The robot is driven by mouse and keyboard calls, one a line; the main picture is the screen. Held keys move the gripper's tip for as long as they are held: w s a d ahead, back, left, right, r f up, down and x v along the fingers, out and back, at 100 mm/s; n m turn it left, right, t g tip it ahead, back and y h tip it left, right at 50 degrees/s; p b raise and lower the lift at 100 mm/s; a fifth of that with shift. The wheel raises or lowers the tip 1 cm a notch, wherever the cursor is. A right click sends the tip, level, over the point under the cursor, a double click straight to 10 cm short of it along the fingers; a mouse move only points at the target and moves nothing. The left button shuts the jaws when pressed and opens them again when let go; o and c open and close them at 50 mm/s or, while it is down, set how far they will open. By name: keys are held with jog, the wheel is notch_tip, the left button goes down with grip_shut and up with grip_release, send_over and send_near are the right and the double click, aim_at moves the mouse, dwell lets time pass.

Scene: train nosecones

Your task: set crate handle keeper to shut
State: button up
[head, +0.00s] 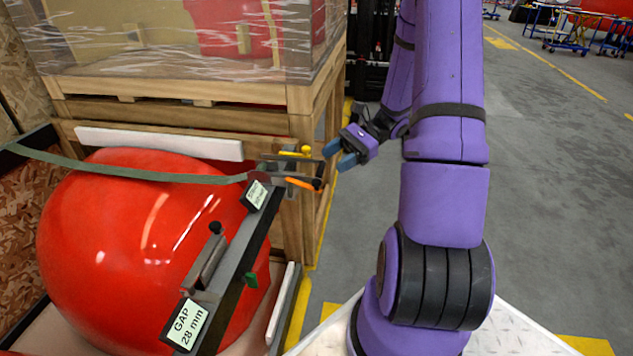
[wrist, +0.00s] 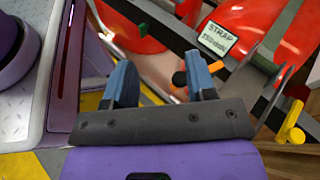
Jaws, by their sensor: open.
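The red nosecone (head: 125,235) sits in a wooden crate, with a green strap (head: 120,165) across it. The strap runs to a grey metal fitting (head: 285,172) at the crate corner. My gripper (head: 337,156) is open and empty, just right of the fitting. In the wrist view, my gripper (wrist: 160,64) shows two blue fingers apart. The orange tip (wrist: 180,78) appears beside the right finger, and the yellow knob (wrist: 291,125) lies farther right.
A wrapped wooden crate (head: 180,90) stands behind. Grey floor (head: 550,150) to the right is open.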

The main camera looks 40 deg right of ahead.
aim_at(316, 181)
jog(key=s+d+f+m+t+y, duration=0.1)
jog(key=d+f+m+t+y, duration=0.1)
jog(key=d+f+m+t, duration=0.5)
jog(key=shift+n+g, duration=0.5)
jog(key=shift+n, duration=0.2)
jog(key=x, duration=0.3)
jog(key=f+x, duration=0.1)
jog(key=x, duration=0.7)
jog(key=shift+a+f, duration=0.2)
jog(key=shift+a, duration=0.1)
grip_shut()
